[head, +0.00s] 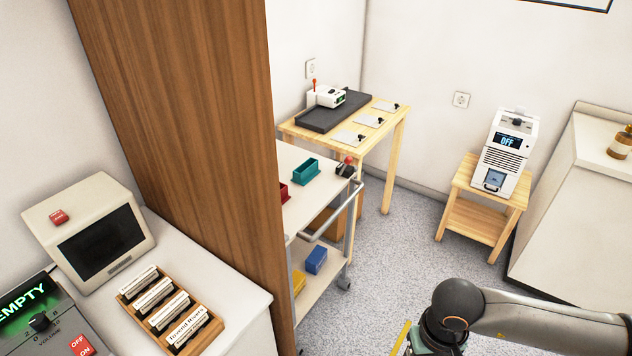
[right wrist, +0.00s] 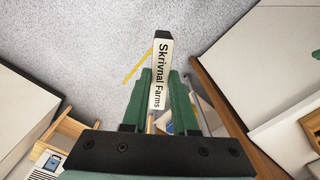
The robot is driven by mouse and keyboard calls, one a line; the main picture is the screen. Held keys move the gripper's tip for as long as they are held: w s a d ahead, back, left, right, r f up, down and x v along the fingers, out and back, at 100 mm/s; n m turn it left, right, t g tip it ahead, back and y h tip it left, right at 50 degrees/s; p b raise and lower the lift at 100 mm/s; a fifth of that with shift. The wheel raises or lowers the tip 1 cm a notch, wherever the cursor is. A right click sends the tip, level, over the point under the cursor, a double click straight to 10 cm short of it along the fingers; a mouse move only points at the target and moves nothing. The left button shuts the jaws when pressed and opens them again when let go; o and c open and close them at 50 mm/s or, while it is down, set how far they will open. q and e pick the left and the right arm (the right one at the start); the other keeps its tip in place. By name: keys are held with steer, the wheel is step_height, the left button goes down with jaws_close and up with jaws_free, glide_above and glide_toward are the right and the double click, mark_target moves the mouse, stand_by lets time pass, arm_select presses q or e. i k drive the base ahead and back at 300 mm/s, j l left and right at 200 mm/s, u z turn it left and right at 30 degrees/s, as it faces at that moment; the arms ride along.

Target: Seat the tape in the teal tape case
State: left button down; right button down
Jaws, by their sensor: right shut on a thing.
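The tape (right wrist: 161,72), black with a white label reading "Skrivnal Farms", is held between the green fingers of my right gripper (right wrist: 161,85) in the right wrist view. In the head view my right gripper is only partly in frame at the bottom edge, over the floor, and the tape is not visible there. The teal tape case (head: 306,171) sits on the top of the white cart (head: 312,207), well away from my right gripper, farther back and to the left. My left gripper is not in view.
A tall wooden panel (head: 185,120) hides part of the cart and the red case (head: 284,191). A blue case (head: 316,260) and yellow case (head: 298,282) are on the lower shelf. A tape rack (head: 172,310) stands at left. Open floor (head: 400,250) lies beside the cart.

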mark_target(306, 175)
steer(key=i+l, duration=0.85)
steer(key=l, duration=0.15)
steer(key=i+l, duration=0.85)
steer(key=i+l+u, duration=0.1)
steer(key=i+l, duration=0.45)
steer(key=l, duration=0.25)
steer(key=u, duration=1.3)
steer(key=l, duration=0.1)
